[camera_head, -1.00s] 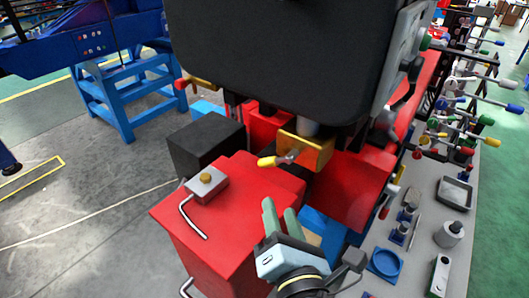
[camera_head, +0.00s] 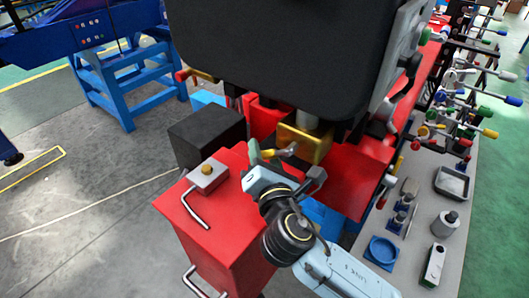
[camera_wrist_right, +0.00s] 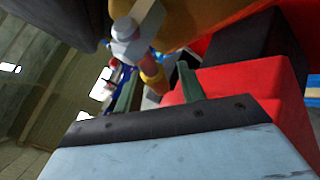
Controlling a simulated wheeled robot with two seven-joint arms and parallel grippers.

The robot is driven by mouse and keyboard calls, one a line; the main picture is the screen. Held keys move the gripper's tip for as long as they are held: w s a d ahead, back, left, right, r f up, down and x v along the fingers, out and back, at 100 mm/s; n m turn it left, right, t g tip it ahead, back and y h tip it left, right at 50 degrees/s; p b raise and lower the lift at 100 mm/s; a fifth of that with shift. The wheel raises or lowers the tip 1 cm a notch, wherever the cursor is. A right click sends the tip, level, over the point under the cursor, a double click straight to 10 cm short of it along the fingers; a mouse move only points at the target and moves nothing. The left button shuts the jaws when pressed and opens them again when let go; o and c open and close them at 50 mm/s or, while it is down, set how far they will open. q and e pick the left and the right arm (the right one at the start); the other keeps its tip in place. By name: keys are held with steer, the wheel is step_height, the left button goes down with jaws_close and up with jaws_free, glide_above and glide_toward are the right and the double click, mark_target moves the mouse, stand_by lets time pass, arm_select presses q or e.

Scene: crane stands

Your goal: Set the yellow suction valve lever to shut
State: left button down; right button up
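The suction valve lever has a yellow grip (camera_head: 268,153) on a grey arm, which runs to a gold valve body (camera_head: 312,147) below the dark machine housing. My right gripper (camera_head: 264,160) has reached the lever from the front. In the right wrist view its two green fingers (camera_wrist_right: 159,84) stand apart, with the lever's yellow end (camera_wrist_right: 152,73) between them. The fingers look open around the grip; contact is not clear. The lever's grey hub (camera_wrist_right: 124,32) and the gold body (camera_wrist_right: 203,20) show beyond the fingers. My left gripper is out of view.
A big black housing (camera_head: 285,55) overhangs the valve. A red cabinet (camera_head: 235,225) with a grey box and bent rod (camera_head: 207,175) stands left of my right arm. A black block (camera_head: 205,135) is behind it. A grey bench with levers and a blue dish (camera_head: 382,250) is right.

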steer(key=shift+c, duration=0.3)
jaws_close()
